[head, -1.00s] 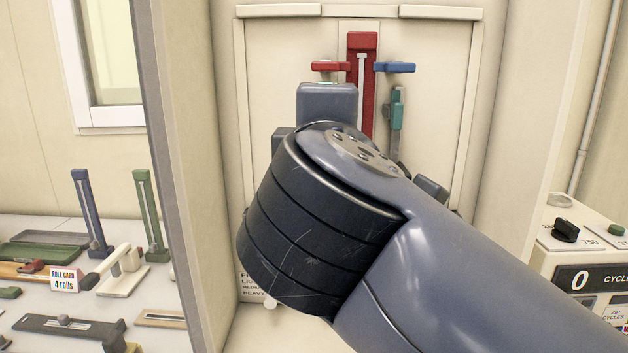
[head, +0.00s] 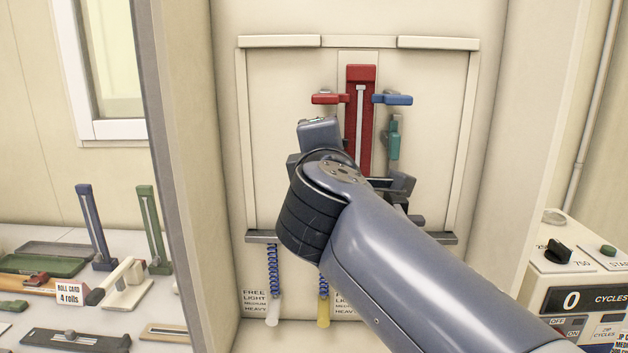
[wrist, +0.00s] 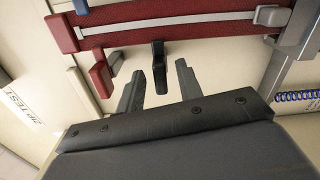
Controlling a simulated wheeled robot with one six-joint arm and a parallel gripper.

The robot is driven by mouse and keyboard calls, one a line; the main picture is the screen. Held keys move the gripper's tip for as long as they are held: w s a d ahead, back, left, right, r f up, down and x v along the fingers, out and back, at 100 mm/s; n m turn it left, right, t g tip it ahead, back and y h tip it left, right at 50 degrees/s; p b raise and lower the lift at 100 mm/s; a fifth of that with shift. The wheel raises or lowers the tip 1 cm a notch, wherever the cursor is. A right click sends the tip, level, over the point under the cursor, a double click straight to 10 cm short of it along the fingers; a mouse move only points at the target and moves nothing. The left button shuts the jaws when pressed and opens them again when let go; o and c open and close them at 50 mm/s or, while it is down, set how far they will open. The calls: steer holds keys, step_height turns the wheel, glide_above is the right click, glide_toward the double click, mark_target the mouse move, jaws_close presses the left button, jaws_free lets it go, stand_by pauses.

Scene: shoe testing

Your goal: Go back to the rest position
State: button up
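The tester's upright red bar (head: 358,110) with a grey rail stands on the cream back panel. A red handle (head: 328,98) sticks out on its left and a blue handle (head: 393,99) on its right. A teal piece (head: 393,140) is on the panel to the right. In the wrist view the red bar (wrist: 160,15) crosses the top, turned on its side. My gripper (wrist: 159,70) has its two fingers apart below the bar. A dark clip (wrist: 158,66) shows between them, with gaps on both sides. In the head view my arm mostly hides the gripper.
Cabinet walls stand close at both sides. A counter box (head: 583,290) stands at right. The left table (head: 110,310) holds several tools.

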steer(key=shift+s+a+n+p, duration=0.1)
steer(key=shift+s+n+p, duration=0.3)
steer(key=shift+n+p, duration=1.7)
steer(key=shift+s+d+n+p, duration=0.1)
steer(key=shift+s+n+p, duration=0.35)
steer(key=shift+n+p, duration=1.6)
steer(key=shift+s+a+n+p, duration=0.1)
steer(key=shift+s+n+p, duration=0.3)
steer(key=shift+n+p, duration=1.7)
steer(key=shift+m+p, duration=0.5)
steer(key=shift+m, duration=0.05)
